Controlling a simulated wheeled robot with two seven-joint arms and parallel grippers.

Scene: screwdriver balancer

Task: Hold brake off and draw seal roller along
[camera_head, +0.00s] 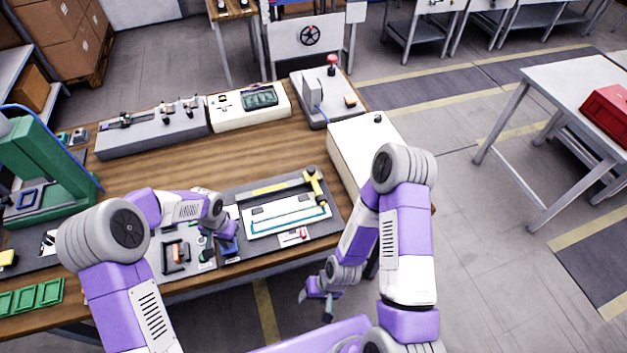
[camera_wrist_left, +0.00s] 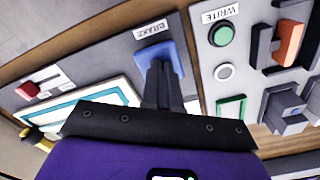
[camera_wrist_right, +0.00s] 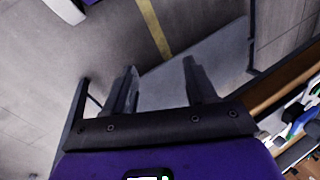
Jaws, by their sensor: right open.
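The blue brake pad (camera_wrist_left: 158,57), beside a label reading BRAKE, sits on the grey panel; it also shows in the head view (camera_head: 229,247). My left gripper (camera_head: 218,240) is over it, with its fingers (camera_wrist_left: 162,80) together and their tips at the pad; contact is hard to make out. The yellow T-shaped piece, likely the seal roller (camera_head: 315,186), stands at the right end of the panel, with a yellow strip (camera_head: 268,188) beside it. A white sheet with a cyan border (camera_head: 287,218) lies in front. My right gripper (camera_head: 320,296) is open and empty, off the table's front edge.
A red slider (camera_head: 301,234) is at the panel's front. Left of the brake is a unit with a green button (camera_wrist_left: 223,35) and an orange part (camera_wrist_left: 289,40). A cream box (camera_head: 350,140) stands right of the panel. Bare wood (camera_head: 165,170) lies behind.

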